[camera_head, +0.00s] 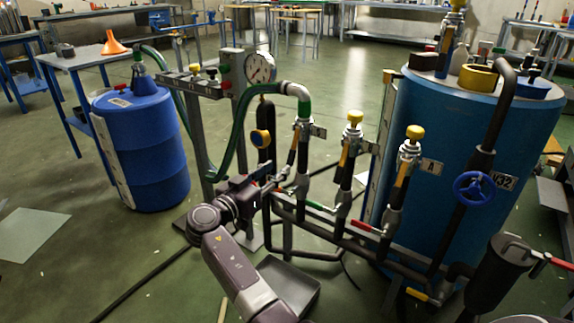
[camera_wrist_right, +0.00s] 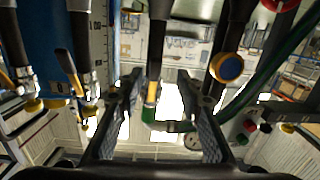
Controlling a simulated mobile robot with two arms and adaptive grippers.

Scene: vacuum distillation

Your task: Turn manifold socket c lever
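The manifold (camera_head: 345,240) is a dark pipe frame with three upright sockets. The right socket carries a plate (camera_head: 431,167) reading A; the other plates are unreadable. The left socket (camera_head: 303,135), with a green hose elbow on top, is probably socket c. The left socket's lever is mostly hidden by my gripper. My right gripper (camera_head: 268,178) is beside the left socket's lower part. In the wrist view its fingers (camera_wrist_right: 160,100) are apart, with a dark pipe and green elbow (camera_wrist_right: 155,115) seen between them. My left gripper is out of view.
A pressure gauge (camera_head: 261,68) and green hose (camera_head: 237,130) stand close behind my right gripper. A blue tank (camera_head: 470,150) with a blue handwheel (camera_head: 474,189) is at right. A blue drum (camera_head: 145,150) is at left. Open floor (camera_head: 110,245) lies left of my arm.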

